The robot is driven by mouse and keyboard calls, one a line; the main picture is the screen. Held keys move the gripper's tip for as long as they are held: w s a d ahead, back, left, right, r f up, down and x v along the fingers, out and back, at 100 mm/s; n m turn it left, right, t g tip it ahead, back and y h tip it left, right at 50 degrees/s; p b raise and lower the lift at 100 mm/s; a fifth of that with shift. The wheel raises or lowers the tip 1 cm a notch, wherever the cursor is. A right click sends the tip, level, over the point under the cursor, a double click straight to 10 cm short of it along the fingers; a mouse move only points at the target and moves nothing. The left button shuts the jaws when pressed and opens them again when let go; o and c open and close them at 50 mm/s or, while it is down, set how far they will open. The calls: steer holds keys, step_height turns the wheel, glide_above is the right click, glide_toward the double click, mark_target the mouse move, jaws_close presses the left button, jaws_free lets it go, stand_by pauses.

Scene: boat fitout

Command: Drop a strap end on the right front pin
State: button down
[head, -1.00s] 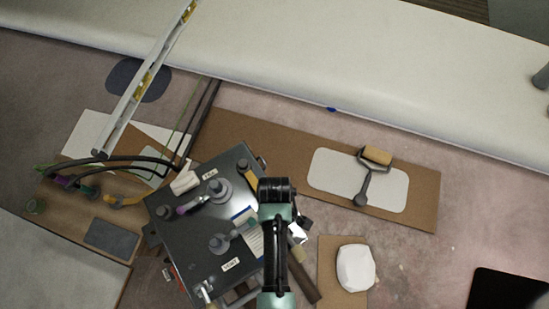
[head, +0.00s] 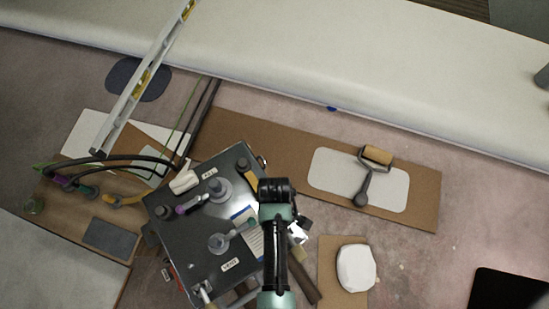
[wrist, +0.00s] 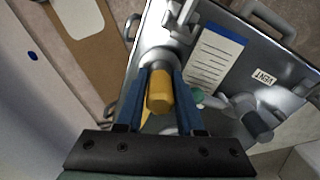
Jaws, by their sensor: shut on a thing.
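My gripper (wrist: 159,98) is shut on a yellow-orange strap end (wrist: 160,90), held between its two blue fingers. In the wrist view it is over the edge of the dark metal box (wrist: 226,18). A round grey fitting (wrist: 157,56) shows just beyond the strap end; I cannot tell whether they touch. A grey pin (wrist: 189,12) stands farther up. In the head view my arm hides the gripper and this side of the box (head: 190,262). Other pins (head: 219,189) are visible.
A paper sheet with a blue header (wrist: 216,58) lies on the box. A wooden board (head: 60,215) with cables is at left. A roller (head: 374,160) on a pale sheet and a white lump (head: 356,268) are at right. A level (head: 143,85) slants at upper left.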

steer(key=shift+f, duration=0.3)
steer(key=shift+f+b, duration=0.3)
steer(key=shift+b, duration=0.05)
jaws_free()
stand_by(0.7)
steer(key=shift+r, duration=0.1)
step_height(320, 180, up, 8)
steer(key=p, duration=0.9)
steer(key=shift+r, duration=0.2)
stand_by(0.4)
